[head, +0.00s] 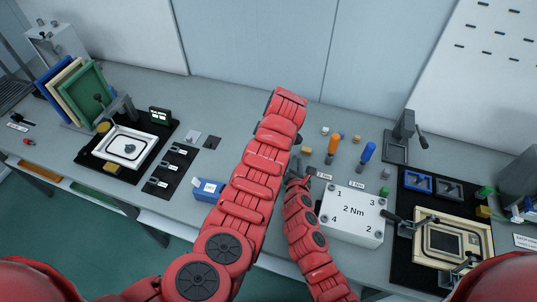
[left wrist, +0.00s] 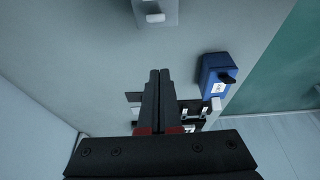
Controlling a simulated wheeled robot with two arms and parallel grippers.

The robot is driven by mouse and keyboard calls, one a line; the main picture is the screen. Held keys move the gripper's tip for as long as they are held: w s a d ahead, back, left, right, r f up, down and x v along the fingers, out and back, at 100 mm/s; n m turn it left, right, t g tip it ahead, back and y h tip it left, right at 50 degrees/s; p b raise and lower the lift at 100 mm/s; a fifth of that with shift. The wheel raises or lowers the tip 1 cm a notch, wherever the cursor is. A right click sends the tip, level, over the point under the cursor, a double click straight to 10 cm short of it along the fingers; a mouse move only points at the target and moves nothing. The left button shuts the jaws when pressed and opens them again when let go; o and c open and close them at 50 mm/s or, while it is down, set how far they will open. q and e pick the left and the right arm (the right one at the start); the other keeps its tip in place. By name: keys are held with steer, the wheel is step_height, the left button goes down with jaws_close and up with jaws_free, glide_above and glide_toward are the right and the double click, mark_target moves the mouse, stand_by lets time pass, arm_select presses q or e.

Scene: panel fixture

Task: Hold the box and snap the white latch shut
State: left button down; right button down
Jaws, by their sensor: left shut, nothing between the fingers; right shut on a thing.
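In the left wrist view a grey box (left wrist: 153,6) is cut off by the top edge, with a white latch (left wrist: 155,18) on its near side. I cannot tell how far the latch stands out. My left gripper (left wrist: 153,74) is shut and empty, its black fingertips pointing at the box, apart from it. In the head view my left arm hides this gripper and the box. My right gripper (head: 297,178) is low over the table beside my left arm. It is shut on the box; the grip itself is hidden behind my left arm.
A blue box (head: 208,190) is left of my left arm; it also shows in the left wrist view (left wrist: 214,75). A white 2 Nm block (head: 352,214) and a beige panel fixture (head: 450,238) are at the right. A white tray (head: 125,147) is at the left.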

arm_select(q)
steer(key=s+d+r, duration=0.2)
steer(key=d+r, duration=0.5)
arm_select(e)
steer(key=c, duration=0.9)
jaws_free()
steer(key=shift+s, duration=0.1)
arm_select(q)
steer(key=shift+r+p, duration=0.95)
arm_select(e)
steer(key=d+r+v, duration=0.1)
steer(key=d+v, duration=0.1)
steer(key=v, duration=1.4)
steer(key=shift+s+d+r, duration=0.25)
steer(key=shift+d+r, duration=0.05)
steer(key=shift+r, duration=0.05)
arm_select(q)
steer(key=shift+s+f, duration=0.1)
arm_select(e)
steer(key=shift+s+f, duration=0.1)
